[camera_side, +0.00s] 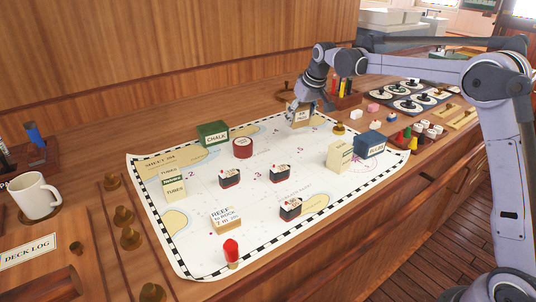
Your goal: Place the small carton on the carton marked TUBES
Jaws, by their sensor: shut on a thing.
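My gripper (302,102) is at the far edge of the chart, pointing down and shut on a small tan carton (300,117). The fingers partly hide it, and I cannot tell whether its underside touches the chart. A cream carton that reads TUBES (174,190), with a green band near its top, stands upright on the left part of the chart. It is well to the left of my gripper and nearer the camera. Its top looks clear.
Between them stand a green CHALK carton (213,133), a red round tin (242,149) and dark blocks (229,178). A cream carton (340,156) and a blue carton (370,144) stand right. A REEF block (226,219) and red peg (231,252) are in front.

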